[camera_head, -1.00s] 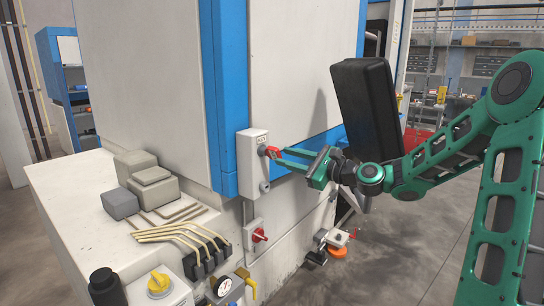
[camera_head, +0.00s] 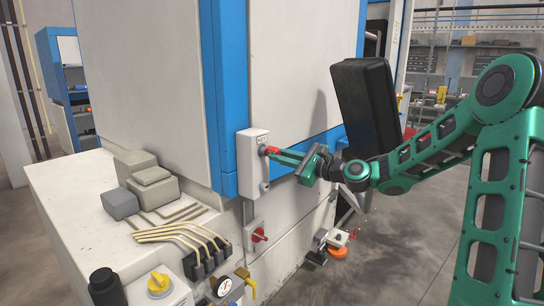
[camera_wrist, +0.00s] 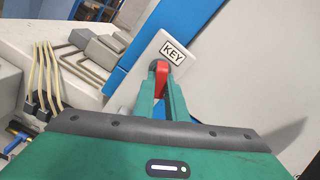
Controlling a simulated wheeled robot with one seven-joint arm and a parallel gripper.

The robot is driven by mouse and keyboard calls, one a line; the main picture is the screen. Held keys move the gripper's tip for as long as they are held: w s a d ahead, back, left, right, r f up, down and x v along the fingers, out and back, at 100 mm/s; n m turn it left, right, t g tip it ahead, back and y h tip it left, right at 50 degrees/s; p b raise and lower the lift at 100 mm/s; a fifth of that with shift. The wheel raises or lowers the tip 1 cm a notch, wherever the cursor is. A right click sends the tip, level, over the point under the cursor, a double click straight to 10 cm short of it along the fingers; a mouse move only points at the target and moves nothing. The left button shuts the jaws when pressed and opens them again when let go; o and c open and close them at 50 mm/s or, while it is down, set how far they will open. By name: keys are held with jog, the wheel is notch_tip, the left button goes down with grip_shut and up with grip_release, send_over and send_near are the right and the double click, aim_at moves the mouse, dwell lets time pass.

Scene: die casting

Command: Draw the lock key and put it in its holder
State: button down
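The red lock key (camera_head: 271,150) sits at the upper round lock on the front of a pale box (camera_head: 252,170) labelled KEY. The label (camera_wrist: 173,52) is readable in the wrist view. My gripper (camera_head: 278,154) reaches in from the right, its fingers pointing at the box. In the wrist view, the red key (camera_wrist: 161,79) lies between the two green fingertips (camera_wrist: 160,86), which are closed in on its sides. The key still meets the lock. A lower round fitting (camera_head: 264,187) shows on the same box; I cannot tell whether it is the holder.
A red rotary switch (camera_head: 258,235) is mounted below the box. Bent brass pipes (camera_head: 180,234) and grey blocks (camera_head: 140,180) are on the ledge at left. A black panel (camera_head: 367,105) stands behind my wrist. Open floor lies at right.

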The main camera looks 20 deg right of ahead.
jog(key=n, duration=0.6)
dwell(0.3)
jog(key=n, duration=0.6)
jog(key=shift+r, duration=0.1)
jog(key=shift+n, duration=0.5)
jog(key=shift+v, duration=0.8)
dwell(0.5)
jog(key=shift+v, duration=1.35)
